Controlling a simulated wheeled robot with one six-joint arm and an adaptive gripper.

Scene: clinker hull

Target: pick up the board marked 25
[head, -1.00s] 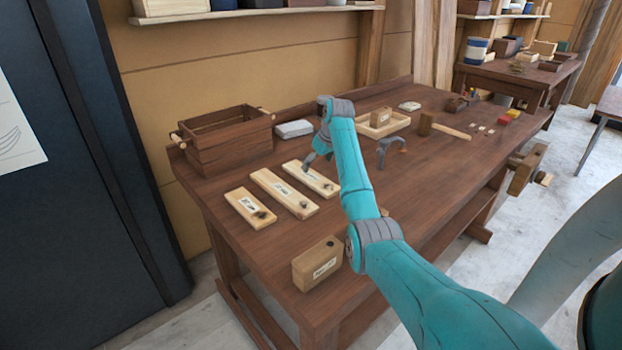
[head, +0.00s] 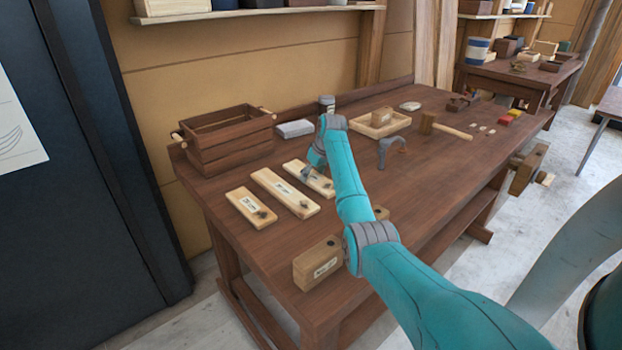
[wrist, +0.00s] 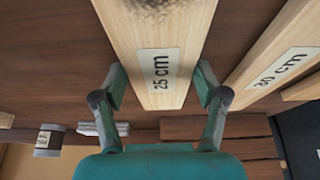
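The board marked 25 cm (wrist: 165,35) is a pale wooden plank with a white label, under my gripper in the wrist view. In the head view it is the rightmost of three boards (head: 322,186), lying flat on the bench and partly hidden by my arm. My gripper (wrist: 160,86) is open, with one finger on each side of the board near its labelled end. A small gap seems to show on both sides. My gripper is low over the board's far end in the head view (head: 310,172).
The board marked 30 cm (wrist: 270,60) lies beside it, the middle one in the head view (head: 285,192). A third board (head: 251,207) lies further left. A clamp-like grey tool (head: 390,146) stands to the right.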

